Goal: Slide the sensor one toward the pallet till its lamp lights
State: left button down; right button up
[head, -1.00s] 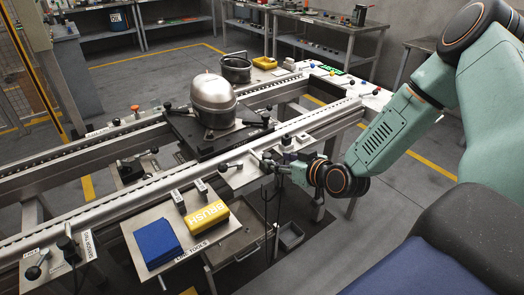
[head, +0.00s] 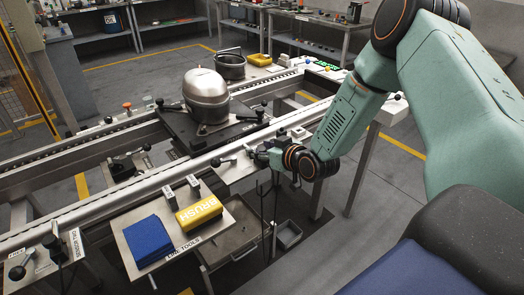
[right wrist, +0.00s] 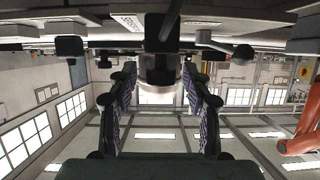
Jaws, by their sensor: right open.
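My right gripper (head: 263,156) is at the near side of the rail, by a small plate with dark fittings, right of the compressor pallet (head: 168,125). In the right wrist view its two ridged fingers stand open, apart. A dark, rounded cylindrical part (right wrist: 160,72) shows between the fingertips, with no clear contact on either side. It seems to be the sensor, but the gripper hides it in the head view. A partly legible label (right wrist: 128,22) sits near it. I cannot make out a lit lamp on it. A silver compressor (head: 206,95) sits on the pallet. My left gripper is out of view.
The rail (head: 120,200) runs just behind.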

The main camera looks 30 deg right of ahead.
jog(key=shift+w+a, duration=0.1)
jog(key=shift+a, duration=0.1)
jog(key=shift+d+f, duration=0.1)
jog(key=shift+d, duration=0.15)
jog(key=c, duration=0.4)
jog(key=shift+a, duration=0.15)
jog(key=c, duration=0.4)
grip_shut()
jog(key=shift+w, duration=0.1)
